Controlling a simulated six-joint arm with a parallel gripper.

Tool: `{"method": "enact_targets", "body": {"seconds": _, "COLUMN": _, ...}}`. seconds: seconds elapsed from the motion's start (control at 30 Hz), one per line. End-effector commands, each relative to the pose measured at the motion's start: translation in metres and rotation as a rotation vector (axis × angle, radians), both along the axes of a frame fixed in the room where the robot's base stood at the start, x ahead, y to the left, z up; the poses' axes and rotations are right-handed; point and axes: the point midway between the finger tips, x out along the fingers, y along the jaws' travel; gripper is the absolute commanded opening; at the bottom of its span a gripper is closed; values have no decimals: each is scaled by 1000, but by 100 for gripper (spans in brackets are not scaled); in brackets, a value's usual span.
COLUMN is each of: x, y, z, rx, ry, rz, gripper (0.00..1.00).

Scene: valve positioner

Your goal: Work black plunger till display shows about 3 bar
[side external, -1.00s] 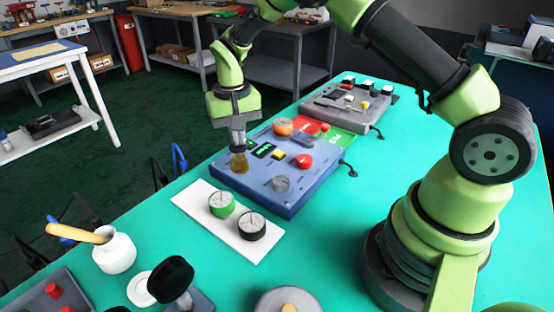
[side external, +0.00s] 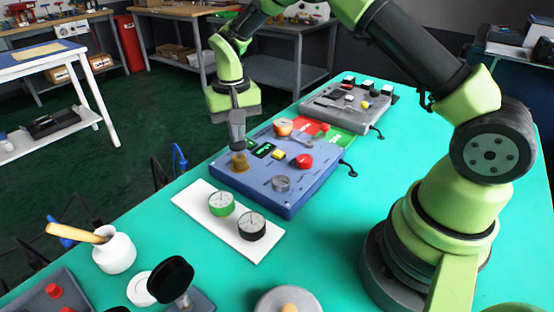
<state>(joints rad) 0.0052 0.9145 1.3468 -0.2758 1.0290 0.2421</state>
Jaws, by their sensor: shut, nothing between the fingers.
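The blue valve unit (side external: 300,190) sits on the teal table. A small dark display (side external: 263,150) with green characters is on its top; the reading is too small to make out. A brass-coloured cylinder (side external: 239,163) stands at the unit's left corner. My gripper (side external: 238,147) is shut and empty, pointing down directly over this cylinder; I cannot tell whether it touches. I cannot make out a black plunger at this spot; my fingers may hide it.
The unit also has an orange knob (side external: 283,127), a red button (side external: 304,161) and a grey knob (side external: 281,184). In front, a white plate (side external: 237,236) holds a green gauge (side external: 221,203) and a black gauge (side external: 252,226). A black round-headed piece (side external: 171,277) stands at the front.

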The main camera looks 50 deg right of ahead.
Motion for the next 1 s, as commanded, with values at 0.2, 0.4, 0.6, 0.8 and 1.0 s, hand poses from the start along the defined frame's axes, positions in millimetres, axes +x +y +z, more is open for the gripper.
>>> {"method": "enact_targets", "body": {"seconds": 0.2, "x": 0, "y": 0, "z": -7, "rx": 1, "ry": 0, "rz": -1, "gripper": 0}}
{"method": "enact_targets", "body": {"seconds": 0.4, "x": 0, "y": 0, "z": -10, "rx": 0, "ry": 1, "rz": -1, "gripper": 0}}
{"method": "enact_targets", "body": {"seconds": 0.6, "x": 0, "y": 0, "z": -16, "rx": 0, "ry": 1, "rz": -1, "gripper": 0}}
{"method": "enact_targets", "body": {"seconds": 0.8, "x": 0, "y": 0, "z": -22, "rx": 0, "ry": 1, "rz": 0, "gripper": 0}}
{"method": "enact_targets", "body": {"seconds": 1.0, "x": 0, "y": 0, "z": -26, "rx": -1, "ry": 0, "rz": 1, "gripper": 0}}
